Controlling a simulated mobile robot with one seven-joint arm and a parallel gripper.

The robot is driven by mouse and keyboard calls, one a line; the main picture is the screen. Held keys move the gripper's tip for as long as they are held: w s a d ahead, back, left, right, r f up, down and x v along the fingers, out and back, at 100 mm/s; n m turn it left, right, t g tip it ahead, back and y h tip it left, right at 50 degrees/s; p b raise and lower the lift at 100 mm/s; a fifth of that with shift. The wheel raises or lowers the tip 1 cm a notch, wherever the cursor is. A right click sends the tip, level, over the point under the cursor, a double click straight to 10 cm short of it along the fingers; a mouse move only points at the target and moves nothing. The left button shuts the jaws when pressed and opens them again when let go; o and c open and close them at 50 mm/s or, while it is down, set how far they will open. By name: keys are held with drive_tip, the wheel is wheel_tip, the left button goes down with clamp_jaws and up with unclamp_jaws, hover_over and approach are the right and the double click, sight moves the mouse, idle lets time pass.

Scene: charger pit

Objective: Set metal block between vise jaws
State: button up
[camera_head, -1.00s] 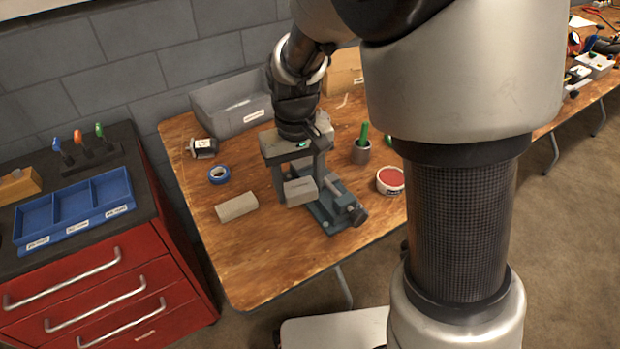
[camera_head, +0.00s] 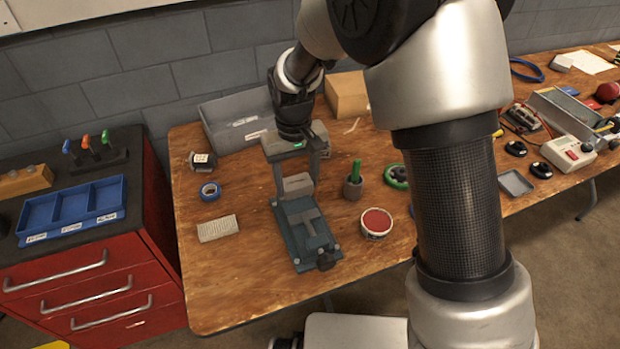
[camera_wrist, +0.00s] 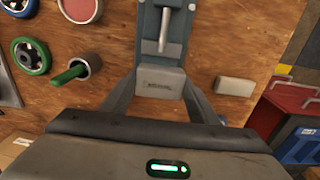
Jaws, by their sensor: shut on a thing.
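My gripper (camera_head: 297,180) points down over the back end of the vise, with one finger on each side of a grey metal block (camera_head: 298,184). It is shut on the block, which also shows between the fingers in the wrist view (camera_wrist: 160,83). The blue-grey vise (camera_head: 303,240) lies on the wooden bench, its handle end toward me. In the wrist view the vise (camera_wrist: 172,20) extends upward from the block. The block hides the back part of the vise. I cannot tell whether the block touches it.
A pale ridged block (camera_head: 217,228) and blue tape (camera_head: 209,191) lie to the left. A cup with a green handle (camera_head: 353,185) and a red-topped tin (camera_head: 376,222) stand close on the right. A grey bin (camera_head: 235,125) is behind. The bench's front left is clear.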

drive_tip(key=shift+w+f, duration=0.1)
drive_tip(key=shift+w, duration=0.2)
drive_tip(key=b, duration=0.3)
hover_over(299, 207)
drive_tip(key=shift+w+f, duration=0.1)
drive_tip(key=shift+f, duration=2.1)
drive_tip(key=shift+f+b, duration=0.75)
drive_tip(key=shift+f, duration=0.3)
drive_tip(key=o, duration=1.3)
wheel_tip(299, 207, up, 17)
drive_tip(key=p, duration=0.3)
drive_tip(key=shift+r, duration=0.2)
